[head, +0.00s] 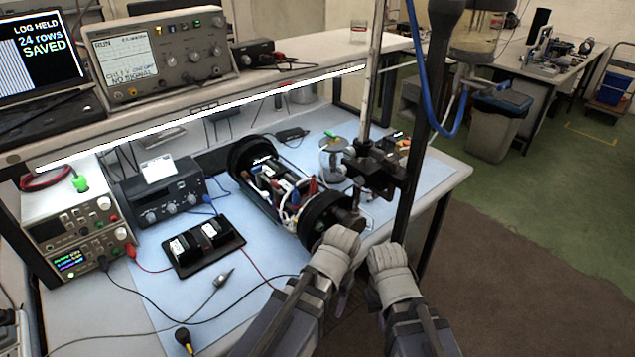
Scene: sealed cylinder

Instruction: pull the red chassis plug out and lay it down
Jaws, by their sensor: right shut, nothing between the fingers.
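An open cylinder with black end rings (318,217) lies on the blue mat, its chassis of wiring and dark blocks exposed. A small red part (312,186) shows inside the chassis near its right end; I cannot tell whether it is the red chassis plug. Another red plug (130,250) sits at the front of the power supply with a red lead. My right gripper (385,256) is shut and empty in front of the bench edge. My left gripper (338,242) is close to the near end ring; its fingers are too bunched to read. Whether it touches the ring is unclear.
A dark stand with a vertical rod (374,80) rises right behind the cylinder's near end. A black tray (208,248) with two dark blocks lies left of the cylinder. Loose leads cross the mat (225,325). Instruments line the back.

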